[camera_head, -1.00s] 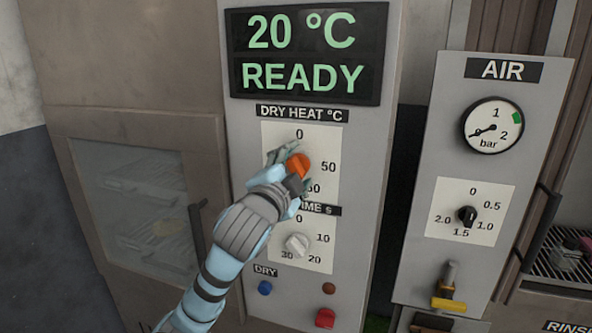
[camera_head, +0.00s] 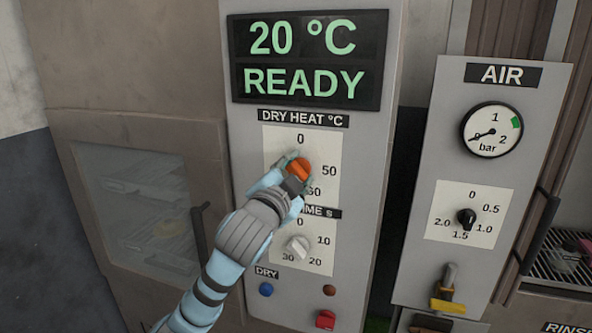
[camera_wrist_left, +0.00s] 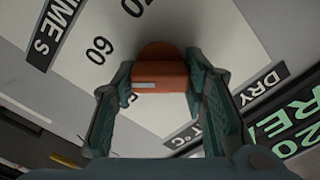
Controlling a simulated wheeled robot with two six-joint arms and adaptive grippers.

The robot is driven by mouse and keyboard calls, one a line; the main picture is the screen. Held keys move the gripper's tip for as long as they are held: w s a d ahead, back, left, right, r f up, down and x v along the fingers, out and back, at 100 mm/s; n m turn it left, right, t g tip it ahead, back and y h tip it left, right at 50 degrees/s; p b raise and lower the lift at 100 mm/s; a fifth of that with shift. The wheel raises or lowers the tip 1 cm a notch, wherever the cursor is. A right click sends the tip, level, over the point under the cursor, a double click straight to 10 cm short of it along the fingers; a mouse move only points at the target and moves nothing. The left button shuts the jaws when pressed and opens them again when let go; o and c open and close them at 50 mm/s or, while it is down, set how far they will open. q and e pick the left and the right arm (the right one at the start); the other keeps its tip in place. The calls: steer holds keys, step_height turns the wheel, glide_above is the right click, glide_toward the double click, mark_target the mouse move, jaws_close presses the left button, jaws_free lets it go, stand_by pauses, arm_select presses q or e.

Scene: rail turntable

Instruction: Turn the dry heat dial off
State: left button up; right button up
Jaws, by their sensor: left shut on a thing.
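The dry heat dial's orange knob (camera_head: 300,166) sits on a white scale plate (camera_head: 273,140) under the DRY HEAT °C label (camera_head: 303,118). My left gripper (camera_head: 297,170) is at the knob, coming from below left. In the left wrist view its two fingers are either side of the orange knob (camera_wrist_left: 162,76), shut on it. A pale mark shows on the knob's left half there; I cannot tell which number it points to. The 0 and 50 show in the head view; the 60 is partly hidden. My right gripper is not in view.
A display (camera_head: 306,62) above reads 20 °C and READY. The pale time knob (camera_head: 298,246) is just below my gripper, with a blue button (camera_head: 266,289) and a red one (camera_head: 326,319) lower down. An AIR panel (camera_head: 484,170) stands to the right.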

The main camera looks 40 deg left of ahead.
arm_select(q)
steer(key=n+p, duration=0.1)
steer(key=n, duration=0.2)
steer(key=shift+r+n, duration=0.15)
steer(key=shift+n, duration=0.25)
steer(key=n+p, duration=0.1)
steer(key=n, duration=0.2)
steer(key=shift+a+n, duration=0.1)
steer(key=shift+n, duration=0.2)
steer(key=n+p, duration=0.1)
steer(key=n, duration=0.2)
steer(key=shift+n, duration=0.3)
steer(key=n, duration=0.3)
steer(key=shift+n, duration=0.3)
steer(key=n, duration=0.6)
steer(key=shift+a, duration=0.1)
steer(key=n, duration=0.4)
steer(key=shift+n, duration=0.3)
steer(key=shift+s+n+b, duration=0.1)
steer(key=shift+n+b, duration=0.25)
steer(key=shift+n, duration=0.75)
